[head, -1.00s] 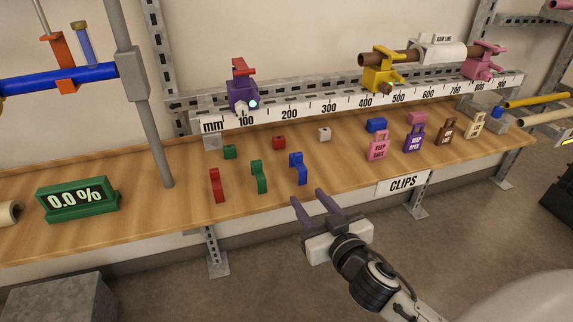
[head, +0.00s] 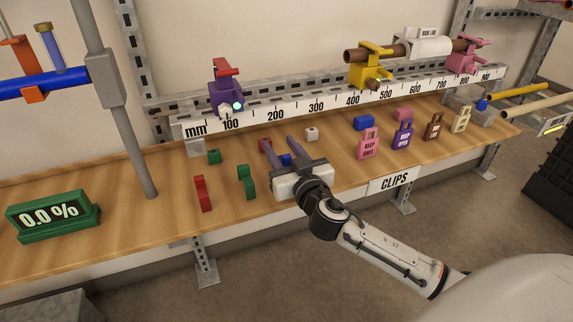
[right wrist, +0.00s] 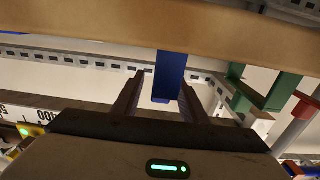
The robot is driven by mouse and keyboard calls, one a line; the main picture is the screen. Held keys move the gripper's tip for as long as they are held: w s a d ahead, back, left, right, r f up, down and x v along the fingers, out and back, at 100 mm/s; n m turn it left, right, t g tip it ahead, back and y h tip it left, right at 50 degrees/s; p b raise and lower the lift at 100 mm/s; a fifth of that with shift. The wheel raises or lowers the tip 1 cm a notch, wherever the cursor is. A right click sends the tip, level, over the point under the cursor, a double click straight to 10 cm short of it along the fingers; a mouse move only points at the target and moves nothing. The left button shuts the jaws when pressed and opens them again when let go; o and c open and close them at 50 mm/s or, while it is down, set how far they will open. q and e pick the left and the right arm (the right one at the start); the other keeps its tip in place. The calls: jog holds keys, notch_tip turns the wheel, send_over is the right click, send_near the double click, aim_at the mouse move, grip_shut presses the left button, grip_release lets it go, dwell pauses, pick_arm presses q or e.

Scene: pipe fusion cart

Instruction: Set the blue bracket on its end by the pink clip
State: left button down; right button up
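The blue bracket (head: 286,160) stands on the wooden bench, partly hidden by my right gripper. My right gripper (head: 280,143) is open, with its fingers reaching over the bench on either side of the bracket. In the right wrist view, the blue bracket (right wrist: 168,78) shows between the two fingers (right wrist: 160,92), nearer one finger, with a gap on the other side. A pink clamp-like piece (head: 467,57) sits on the rail at the far right. A pink tag (head: 368,145) and a small pink block (head: 403,114) are on the bench. My left gripper is not in view.
A red bracket (head: 203,193) and a green bracket (head: 247,182) stand left of my gripper. A blue block (head: 364,122) lies behind the pink tag. Purple (head: 402,136), brown and cream tags stand farther right. The ruler rail (head: 300,107) runs along the back.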

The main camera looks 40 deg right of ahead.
jog(key=shift+w, duration=0.2)
grip_shut()
jog(key=shift+r, duration=0.1)
jog(key=shift+r, duration=0.6)
jog(key=r+v, duration=0.2)
jog(key=v, duration=1.6)
